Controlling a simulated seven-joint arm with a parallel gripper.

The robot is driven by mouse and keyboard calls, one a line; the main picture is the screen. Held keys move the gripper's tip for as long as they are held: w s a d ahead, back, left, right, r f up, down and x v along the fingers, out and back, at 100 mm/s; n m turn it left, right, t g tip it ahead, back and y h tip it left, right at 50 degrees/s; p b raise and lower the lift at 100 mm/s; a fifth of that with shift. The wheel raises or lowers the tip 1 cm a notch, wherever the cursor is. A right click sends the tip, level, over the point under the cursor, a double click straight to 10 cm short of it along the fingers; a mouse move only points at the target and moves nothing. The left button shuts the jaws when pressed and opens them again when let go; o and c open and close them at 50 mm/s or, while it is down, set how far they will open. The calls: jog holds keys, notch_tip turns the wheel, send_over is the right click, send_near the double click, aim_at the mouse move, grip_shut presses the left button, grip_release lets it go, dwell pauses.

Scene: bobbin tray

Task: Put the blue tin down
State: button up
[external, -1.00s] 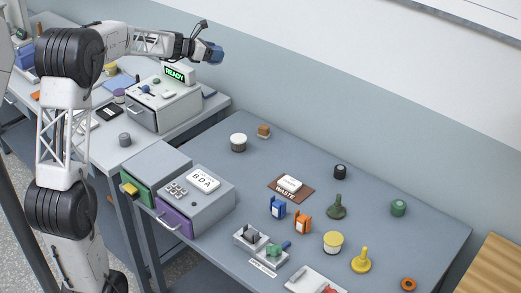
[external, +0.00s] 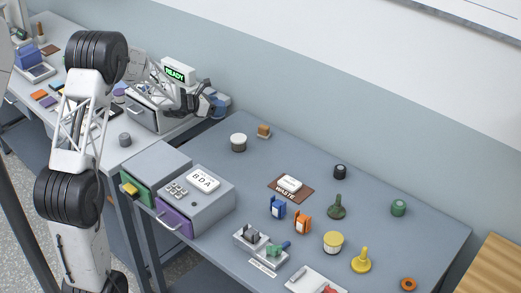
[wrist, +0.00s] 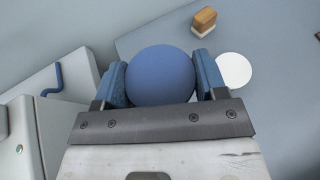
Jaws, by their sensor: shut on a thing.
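The blue tin (wrist: 161,75) is a round blue thing held between the two fingers of my gripper (wrist: 160,85) in the wrist view. Both fingers touch its sides. In the external view my gripper (external: 211,106) is low at the right end of the back bench, near the gap before the front table. The tin is small there and hard to tell apart from the blue fingers. In the wrist view a bench edge and the floor-side gap lie beyond the tin, and its underside is hidden.
A white round tin (external: 238,142) and a brown-topped block (external: 263,131) stand at the front table's far left corner. A grey drawer box (external: 208,205) stands at its left edge. The READY sign (external: 175,74) stands on the back bench.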

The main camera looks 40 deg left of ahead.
jog(key=shift+f, duration=0.2)
jog(key=shift+f, duration=2.95)
jog(key=shift+f, duration=1.9)
jog(key=shift+f, duration=0.15)
jog(key=o, duration=1)
jog(key=shift+r, duration=0.2)
